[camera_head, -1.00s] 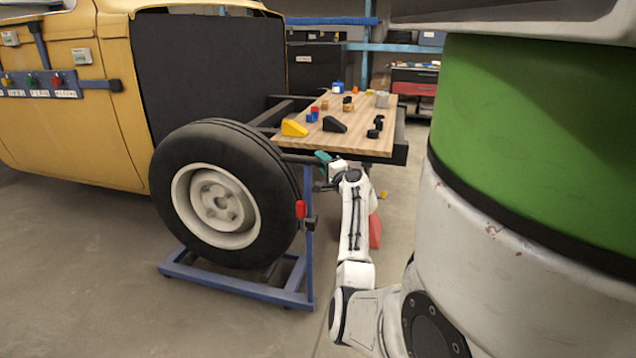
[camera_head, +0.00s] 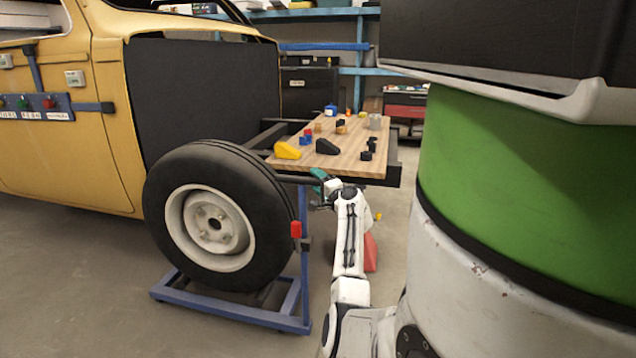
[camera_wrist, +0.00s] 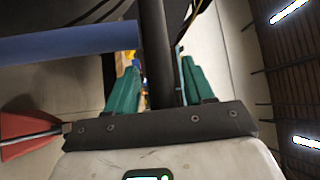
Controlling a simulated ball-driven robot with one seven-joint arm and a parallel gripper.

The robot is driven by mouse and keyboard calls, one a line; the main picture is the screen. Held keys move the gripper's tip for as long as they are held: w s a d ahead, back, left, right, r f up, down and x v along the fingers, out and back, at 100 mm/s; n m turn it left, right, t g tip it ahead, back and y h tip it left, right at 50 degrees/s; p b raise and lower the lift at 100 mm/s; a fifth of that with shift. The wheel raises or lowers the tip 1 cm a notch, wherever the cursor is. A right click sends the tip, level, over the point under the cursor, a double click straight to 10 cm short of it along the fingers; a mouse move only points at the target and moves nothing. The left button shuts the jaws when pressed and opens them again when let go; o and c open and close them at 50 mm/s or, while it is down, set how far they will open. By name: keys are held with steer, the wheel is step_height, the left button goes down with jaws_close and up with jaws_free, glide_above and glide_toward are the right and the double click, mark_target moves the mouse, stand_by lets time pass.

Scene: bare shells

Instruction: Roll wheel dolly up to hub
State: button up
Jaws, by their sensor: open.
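The wheel dolly (camera_head: 235,312) is a low blue frame with an upright blue post (camera_head: 305,220). A black tyre with a white rim (camera_head: 210,228) stands upright on it, beside the yellow car shell. A dark bar runs from near the post's top toward my gripper (camera_head: 320,182). In the wrist view, the green fingers of my gripper (camera_wrist: 160,66) are open on either side of a dark bar (camera_wrist: 156,45), with gaps visible. The blue post or tube (camera_wrist: 70,44) lies to the left there. I cannot make out the hub; the wheel may hide it.
The yellow car shell (camera_head: 105,150) stands at left with a dark panel behind the wheel. A wooden worktop (camera_head: 345,158) with several small blocks is behind my gripper. A red object (camera_head: 370,252) stands on the floor behind my arm. Front-left floor is clear.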

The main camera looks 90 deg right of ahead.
steer(key=p+v, duration=0.2)
steer(key=v, duration=0.9)
steer(key=shift+w, duration=0.15)
stand_by(0.3)
